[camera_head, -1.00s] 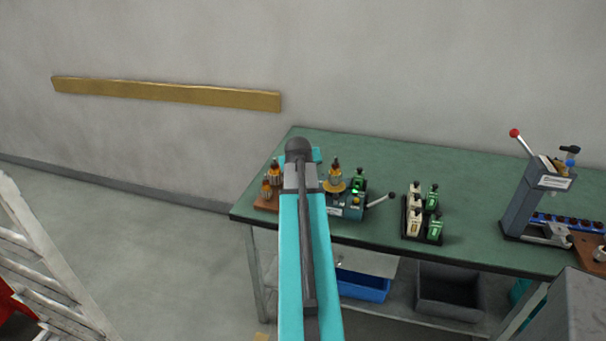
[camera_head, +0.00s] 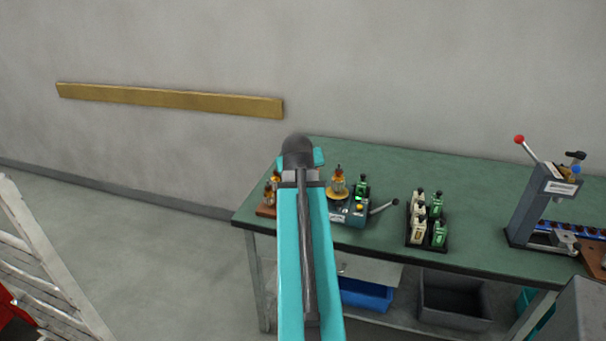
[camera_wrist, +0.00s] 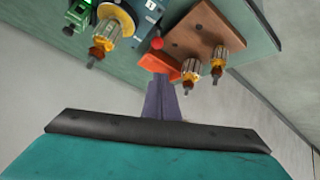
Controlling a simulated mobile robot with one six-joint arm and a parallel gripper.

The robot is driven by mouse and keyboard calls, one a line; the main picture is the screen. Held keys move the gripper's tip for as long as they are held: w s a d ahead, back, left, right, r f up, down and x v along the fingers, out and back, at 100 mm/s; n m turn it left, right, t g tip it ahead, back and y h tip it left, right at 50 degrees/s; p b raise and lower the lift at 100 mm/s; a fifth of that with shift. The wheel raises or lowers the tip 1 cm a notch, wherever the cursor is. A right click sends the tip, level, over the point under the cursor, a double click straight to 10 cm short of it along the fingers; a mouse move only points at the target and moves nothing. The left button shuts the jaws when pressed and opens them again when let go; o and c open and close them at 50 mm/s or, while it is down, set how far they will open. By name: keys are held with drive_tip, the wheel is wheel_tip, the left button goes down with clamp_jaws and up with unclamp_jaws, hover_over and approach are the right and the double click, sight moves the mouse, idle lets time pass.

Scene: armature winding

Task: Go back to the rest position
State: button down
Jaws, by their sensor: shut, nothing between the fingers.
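My gripper (camera_wrist: 162,80) shows in the wrist view as two narrow purple-grey fingers, closed together and empty. My teal arm hides the gripper in the head view. In the wrist view, an orange block with a red ball (camera_wrist: 157,44) shows beside the fingertips; I cannot tell if they touch. A brown wooden block (camera_wrist: 205,32) with two copper-wound armatures (camera_wrist: 190,72) is to their right. In the head view, part of this block (camera_head: 265,211) shows left of my arm, at the left end of the green table (camera_head: 400,160).
A blue-grey winding device (camera_head: 352,212) with a lever stands right of my arm, an armature (camera_head: 338,182) on its yellow disc. A black tray (camera_head: 428,246) holds white and green bottle-like parts. A press (camera_head: 540,205) stands farther right. A ladder (camera_head: 45,270) is at the left.

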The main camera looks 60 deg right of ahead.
drive_tip(key=shift+s+a+r, duration=0.2)
drive_tip(key=shift+a+r, duration=0.05)
drive_tip(key=shift+a, duration=0.1)
idle(0.4)
